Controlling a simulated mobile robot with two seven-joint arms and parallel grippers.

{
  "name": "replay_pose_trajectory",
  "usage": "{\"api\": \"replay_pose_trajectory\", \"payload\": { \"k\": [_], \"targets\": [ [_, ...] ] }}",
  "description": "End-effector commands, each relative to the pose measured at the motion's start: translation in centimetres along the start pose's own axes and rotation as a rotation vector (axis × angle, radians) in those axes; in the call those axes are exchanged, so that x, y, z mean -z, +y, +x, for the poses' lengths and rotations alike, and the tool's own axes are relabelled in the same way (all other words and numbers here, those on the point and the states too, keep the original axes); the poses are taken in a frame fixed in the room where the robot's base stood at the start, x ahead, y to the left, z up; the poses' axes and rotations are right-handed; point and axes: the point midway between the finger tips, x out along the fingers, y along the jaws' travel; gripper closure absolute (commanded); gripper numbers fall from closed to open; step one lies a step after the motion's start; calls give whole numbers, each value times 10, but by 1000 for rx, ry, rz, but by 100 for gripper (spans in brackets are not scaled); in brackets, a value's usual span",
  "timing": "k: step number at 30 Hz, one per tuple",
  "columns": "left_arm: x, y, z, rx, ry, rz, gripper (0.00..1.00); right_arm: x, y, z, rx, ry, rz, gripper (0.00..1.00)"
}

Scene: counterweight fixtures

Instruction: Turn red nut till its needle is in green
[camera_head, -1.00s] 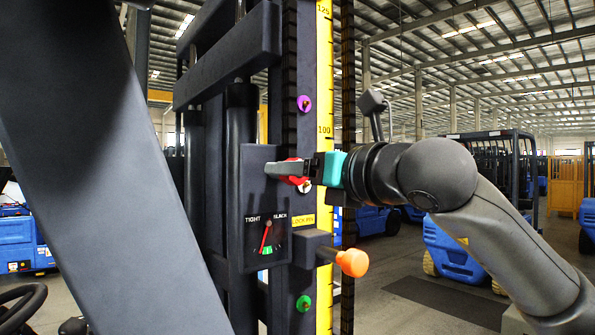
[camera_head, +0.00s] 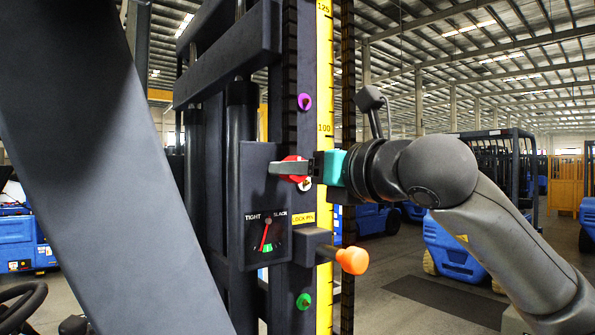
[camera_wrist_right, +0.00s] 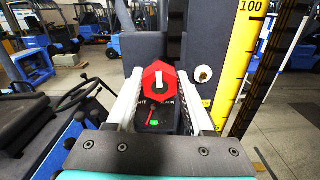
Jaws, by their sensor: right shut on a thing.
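The red nut (camera_head: 291,168) sits on the dark mast plate; in the right wrist view it is a red hexagon (camera_wrist_right: 153,92) with a pale stud in its middle. My right gripper (camera_head: 290,169) reaches it from the right. In the right wrist view its two pale fingers lie on either side of the nut, shut on it. The gauge (camera_head: 266,234) below is marked TIGHT at left and SLACK at right. Its red needle (camera_head: 265,237) points down and slightly left, with its tip near the left end of the green band (camera_head: 267,247). My left gripper is out of view.
A purple nut (camera_head: 304,102) is above and a green nut (camera_head: 304,302) below. An orange-knobbed lock pin (camera_head: 352,261) juts out just under my right gripper. A yellow scale (camera_head: 324,70) runs up behind the gripper. Blue forklifts stand behind.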

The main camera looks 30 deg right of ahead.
Motion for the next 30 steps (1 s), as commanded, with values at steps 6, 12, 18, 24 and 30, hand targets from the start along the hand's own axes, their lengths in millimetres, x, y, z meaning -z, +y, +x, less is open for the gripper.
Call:
{"api": "replay_pose_trajectory", "payload": {
  "k": [6, 12, 18, 24, 30],
  "targets": [
    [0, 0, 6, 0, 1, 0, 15, 0, 0, 0, 0, -3, -143, 100],
    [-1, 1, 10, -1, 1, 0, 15, 0, 0, 0, 1, -4, -323, 100],
    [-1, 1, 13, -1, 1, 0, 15, -1, 0, 0, 1, -5, -500, 100],
    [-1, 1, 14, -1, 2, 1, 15, -2, 0, 0, 2, -5, -650, 100],
    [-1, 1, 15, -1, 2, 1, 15, -2, 0, 0, 2, -5, -755, 100]
  ]
}}
